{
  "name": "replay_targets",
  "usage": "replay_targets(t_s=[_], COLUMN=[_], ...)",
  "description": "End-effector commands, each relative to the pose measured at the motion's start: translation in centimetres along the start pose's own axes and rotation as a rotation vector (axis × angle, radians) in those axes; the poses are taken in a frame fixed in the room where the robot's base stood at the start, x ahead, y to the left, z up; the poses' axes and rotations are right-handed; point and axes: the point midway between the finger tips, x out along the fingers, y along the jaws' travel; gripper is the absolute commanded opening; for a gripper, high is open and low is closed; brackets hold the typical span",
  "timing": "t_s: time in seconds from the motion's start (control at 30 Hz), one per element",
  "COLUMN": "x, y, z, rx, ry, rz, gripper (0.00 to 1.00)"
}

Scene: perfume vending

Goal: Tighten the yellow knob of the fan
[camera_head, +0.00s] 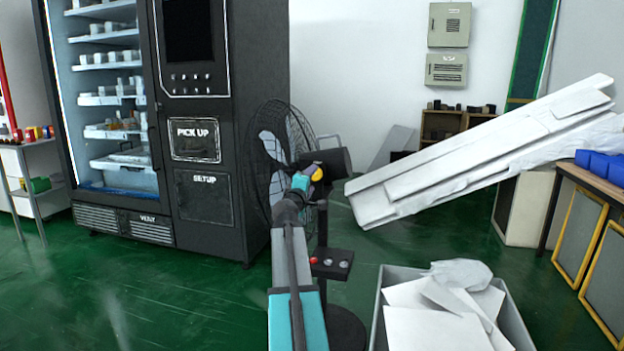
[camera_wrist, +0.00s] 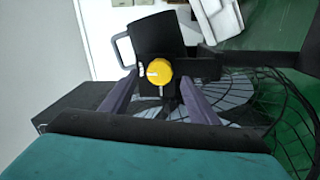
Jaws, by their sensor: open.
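The fan (camera_head: 268,150) is black with a round wire cage and stands in front of the vending machine. Its yellow knob (camera_head: 317,174) shows just past the end of my arm, on the black motor housing. In the wrist view the yellow knob (camera_wrist: 159,72) is round with a pale mark, and sits between and beyond my gripper's fingers. My gripper (camera_wrist: 158,95) is open, with one purple-grey finger on each side below the knob. I cannot tell whether the fingers touch it. In the head view my gripper is mostly hidden behind my own arm.
A black control box (camera_head: 331,262) with a red button is on the fan's stand. A grey bin (camera_head: 378,310) of white scraps stands at the front right. The vending machine (camera_head: 205,215) is behind at left. White boards (camera_head: 480,160) lean at right. Green floor is clear at left.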

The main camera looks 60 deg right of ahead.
Motion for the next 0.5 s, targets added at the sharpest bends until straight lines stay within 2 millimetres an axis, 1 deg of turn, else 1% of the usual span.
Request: replay_targets(t_s=[0.03, 0.5], x=[-0.8, -5.3], y=[0.1, 0.0], z=[0.0, -0.2], rx=[-0.001, -0.001], ry=[0.001, 0.002], rz=[0.000, 0.000], gripper=[0.55, 0.55])
